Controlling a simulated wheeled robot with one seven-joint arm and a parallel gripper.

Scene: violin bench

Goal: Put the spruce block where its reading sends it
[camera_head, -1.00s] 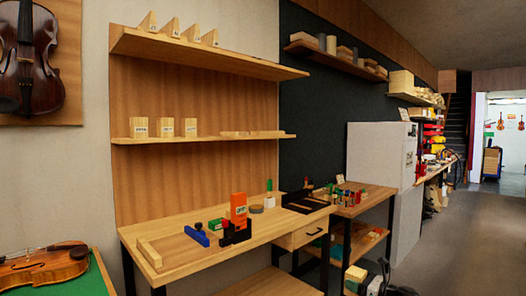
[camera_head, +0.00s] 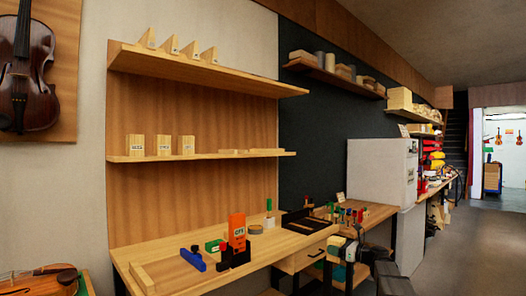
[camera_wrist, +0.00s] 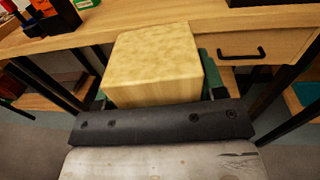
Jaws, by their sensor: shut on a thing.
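The spruce block (camera_wrist: 153,62) is pale and square-edged. In the wrist view it sits between the fingers of my gripper (camera_wrist: 155,88), which is shut on it. In the head view my gripper (camera_head: 345,252) holds the pale block (camera_head: 336,243) at the lower right, in front of the bench drawer. An orange meter (camera_head: 237,226) with a small display stands in a black holder (camera_head: 234,256) on the bench; its characters are too small to read surely. Three labelled wooden blocks (camera_head: 163,145) stand on the middle shelf (camera_head: 200,156); their labels are not legible.
The workbench (camera_head: 190,280) also carries a blue tool (camera_head: 193,259), a green item (camera_head: 215,245), a green-topped bottle (camera_head: 269,213) and a black tray (camera_head: 305,222). Wooden wedges (camera_head: 190,49) stand on the upper shelf (camera_head: 200,74). The middle shelf's right half holds only low flat pieces.

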